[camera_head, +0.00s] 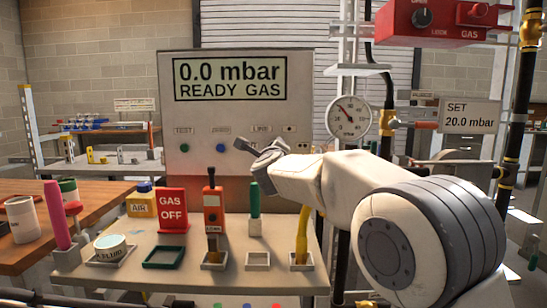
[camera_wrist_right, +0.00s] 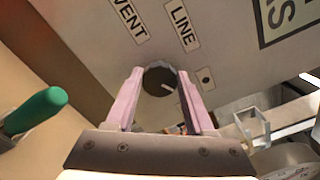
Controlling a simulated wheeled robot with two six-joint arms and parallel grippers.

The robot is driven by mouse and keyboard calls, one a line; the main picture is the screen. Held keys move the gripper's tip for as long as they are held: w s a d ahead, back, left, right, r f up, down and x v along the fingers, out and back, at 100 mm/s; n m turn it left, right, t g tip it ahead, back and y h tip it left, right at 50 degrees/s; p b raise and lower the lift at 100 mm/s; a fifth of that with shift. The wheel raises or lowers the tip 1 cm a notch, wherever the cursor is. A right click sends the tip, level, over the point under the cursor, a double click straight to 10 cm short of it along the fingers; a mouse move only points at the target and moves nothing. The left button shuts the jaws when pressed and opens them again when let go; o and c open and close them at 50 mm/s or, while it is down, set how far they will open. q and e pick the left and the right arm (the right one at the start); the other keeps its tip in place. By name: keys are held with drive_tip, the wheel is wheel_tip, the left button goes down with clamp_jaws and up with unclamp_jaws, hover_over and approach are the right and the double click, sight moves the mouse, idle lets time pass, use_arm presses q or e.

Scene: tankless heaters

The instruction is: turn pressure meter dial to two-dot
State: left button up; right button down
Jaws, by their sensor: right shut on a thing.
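The pressure meter is the grey panel box (camera_head: 236,112), its display reading 0.0 mbar READY GAS. Its dark round dial (camera_wrist_right: 158,80) shows in the right wrist view, with a white pointer mark directed right and slightly down. The pink fingers of my right gripper (camera_wrist_right: 160,76) are closed around the dial, one on each side. VENT and LINE labels lie above it, and a small label with a dot (camera_wrist_right: 205,79) lies to its right. In the head view my right gripper (camera_head: 264,150) covers the dial. My left gripper is out of view.
Below the panel, a bench (camera_head: 130,272) holds a red GAS OFF sign (camera_head: 172,210), an orange tool (camera_head: 213,211), a green-handled tool (camera_head: 255,206) and a cup of fluid (camera_head: 110,247). A round gauge (camera_head: 349,116) and pipes stand right of the panel.

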drive_tip(key=shift+d+m+b, duration=0.1)
drive_tip(key=shift+m+b, duration=0.2)
drive_tip(key=shift+m, duration=0.4)
drive_tip(key=shift+c, duration=1.3)
unclamp_jaws()
drive_tip(key=s+b, duration=0.1)
drive_tip(key=s, duration=0.9)
drive_tip(key=shift+s, duration=0.2)
drive_tip(key=shift+s+f, duration=0.1)
